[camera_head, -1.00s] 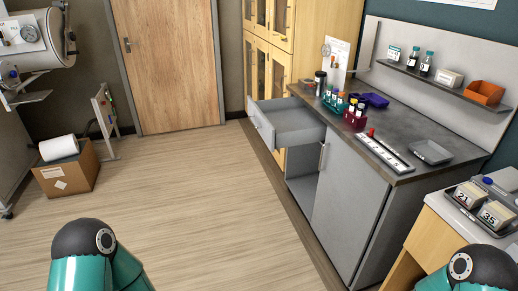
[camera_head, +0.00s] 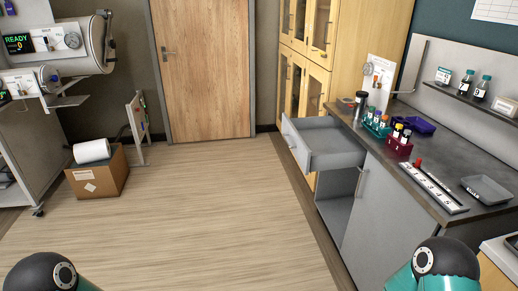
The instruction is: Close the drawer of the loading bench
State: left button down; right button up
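The loading bench (camera_head: 390,215) stands at the right with a dark grey top. Its grey drawer (camera_head: 318,150) is pulled out to the left, open and apparently empty. The drawer front (camera_head: 295,145) faces left into the room. Below it is an open cupboard space (camera_head: 336,212), next to a grey door with an upright handle (camera_head: 360,181). Only dark, rounded arm joints with teal links show at the bottom left and bottom right. Both of my grippers are out of view.
The bench top carries a teal tube rack (camera_head: 377,126), a dark red rack (camera_head: 399,143), a purple tray (camera_head: 418,125), a numbered strip (camera_head: 433,187) and a grey tray (camera_head: 487,189). A cardboard box (camera_head: 98,178) stands left. The wooden floor (camera_head: 200,220) between is clear.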

aim_at(317, 144)
jog(key=i, duration=1.4)
jog(key=z, duration=0.8)
jog(key=k, duration=0.9)
jog(key=z, duration=0.2)
jog(key=i, duration=0.9)
jog(key=u, duration=0.1)
